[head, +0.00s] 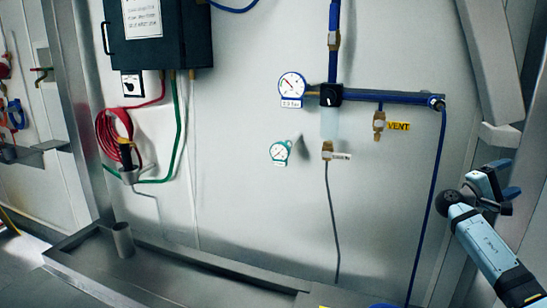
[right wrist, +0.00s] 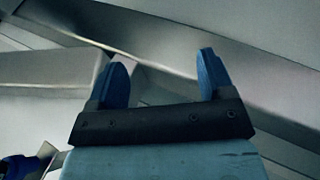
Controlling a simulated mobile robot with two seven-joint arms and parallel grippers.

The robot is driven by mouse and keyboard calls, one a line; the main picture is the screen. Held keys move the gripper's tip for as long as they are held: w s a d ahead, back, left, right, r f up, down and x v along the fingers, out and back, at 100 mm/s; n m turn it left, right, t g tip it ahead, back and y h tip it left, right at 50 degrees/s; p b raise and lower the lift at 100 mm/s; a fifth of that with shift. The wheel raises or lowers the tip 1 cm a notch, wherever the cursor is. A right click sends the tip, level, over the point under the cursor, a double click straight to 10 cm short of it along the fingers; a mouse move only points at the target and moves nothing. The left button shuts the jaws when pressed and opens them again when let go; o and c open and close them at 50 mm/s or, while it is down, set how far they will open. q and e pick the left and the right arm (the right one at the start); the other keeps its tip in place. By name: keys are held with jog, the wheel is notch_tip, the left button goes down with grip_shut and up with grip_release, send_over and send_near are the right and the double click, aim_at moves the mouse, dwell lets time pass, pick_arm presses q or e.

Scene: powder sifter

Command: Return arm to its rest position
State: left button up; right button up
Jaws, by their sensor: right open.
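My right arm comes in from the lower right of the head view. Its gripper (head: 508,184) is raised beside the grey frame at the right edge, apart from the wall fittings. In the right wrist view the two blue fingers of this gripper (right wrist: 162,80) stand wide apart with nothing between them. Behind them are grey metal beams (right wrist: 190,40). My left gripper is not in the head view.
The wall carries a blue pipe (head: 390,98) with a black knob (head: 331,95), a pressure gauge (head: 292,86) and a VENT valve (head: 379,122). A blue hose (head: 433,200) hangs left of my right arm. A dark box (head: 160,35) and red hose coil (head: 112,135) are at left. A metal trough (head: 190,260) lies below.

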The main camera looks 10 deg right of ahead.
jog(key=w+f+n+t+y, duration=0.35)
jog(key=w+t, duration=0.35)
jog(key=t, duration=0.3)
jog(key=w+a+f+t+y, duration=0.4)
jog(key=w+a+t+y, duration=0.6)
jog(key=w+t+y, duration=0.25)
jog(key=s+a+f+n+g+y, duration=0.1)
jog(key=s+a+f+y, duration=0.15)
jog(key=a+f, duration=0.55)
jog(key=s+a+f+n+g+y, duration=0.15)
jog(key=s+a+f, duration=0.25)
jog(key=a+f, duration=0.5)
jog(key=s+a+f+m+g+y, duration=0.1)
jog(key=s+a+f+y, duration=0.1)
jog(key=s+a+f, duration=0.9)
jog(key=s+a+f+m+g+y, duration=0.1)
jog(key=s+a+f+g+y, duration=0.15)
jog(key=s+a+f, duration=0.8)
jog(key=s+a+m+y, duration=0.1)
jog(key=s+a, duration=0.2)
jog(key=s, duration=0.5)
jog(key=s+a, duration=0.4)
jog(key=s, duration=0.5)
notch_tip(320, 180, up, 11)
jog(key=p, duration=1.1)
jog(key=shift+d, duration=0.4)
